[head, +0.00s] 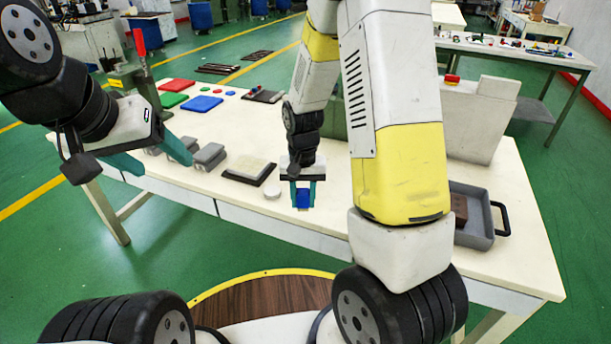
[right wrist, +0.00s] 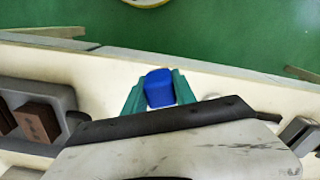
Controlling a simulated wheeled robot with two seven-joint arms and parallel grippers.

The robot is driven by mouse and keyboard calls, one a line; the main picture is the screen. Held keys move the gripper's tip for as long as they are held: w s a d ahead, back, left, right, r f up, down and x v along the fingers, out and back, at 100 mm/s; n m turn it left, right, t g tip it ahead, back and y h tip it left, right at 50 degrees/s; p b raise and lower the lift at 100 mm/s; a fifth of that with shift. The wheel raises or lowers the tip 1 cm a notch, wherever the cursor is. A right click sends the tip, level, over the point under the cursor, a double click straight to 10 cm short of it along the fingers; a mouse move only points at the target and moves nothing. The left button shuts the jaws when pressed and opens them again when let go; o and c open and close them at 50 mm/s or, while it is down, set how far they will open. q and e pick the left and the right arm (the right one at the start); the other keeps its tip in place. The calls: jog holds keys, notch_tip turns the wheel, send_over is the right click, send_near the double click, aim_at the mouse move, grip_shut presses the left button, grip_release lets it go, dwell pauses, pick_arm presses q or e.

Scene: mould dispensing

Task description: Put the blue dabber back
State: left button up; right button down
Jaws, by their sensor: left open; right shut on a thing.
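The blue dabber (head: 303,198) is a small blue block between the teal fingers of my right gripper (head: 303,190), near the table's front edge. In the right wrist view the dabber (right wrist: 159,88) sits between both fingertips of the right gripper (right wrist: 160,92), which is shut on it. Whether it touches the table cannot be told. My left gripper (head: 152,152) is open and empty at the table's left end, its teal fingers spread wide.
Grey metal blocks (head: 208,157), a dark tray with a cream slab (head: 250,171) and a white disc (head: 272,193) lie left of the right gripper. A grey bin (head: 486,238) with a brown block (head: 460,210) stands at the right. A dark holder (head: 262,96) lies at the back.

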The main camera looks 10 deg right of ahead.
jog(key=w+d, duration=0.1)
jog(key=w, duration=0.2)
jog(key=w+d, duration=0.2)
jog(key=w+d+f, duration=0.1)
jog(key=w, duration=0.2)
jog(key=shift+w+d, duration=0.25)
jog(key=shift+w, duration=0.1)
jog(key=shift+f, duration=1.7)
jog(key=shift+f, duration=0.15)
jog(key=c, duration=1)
grip_release()
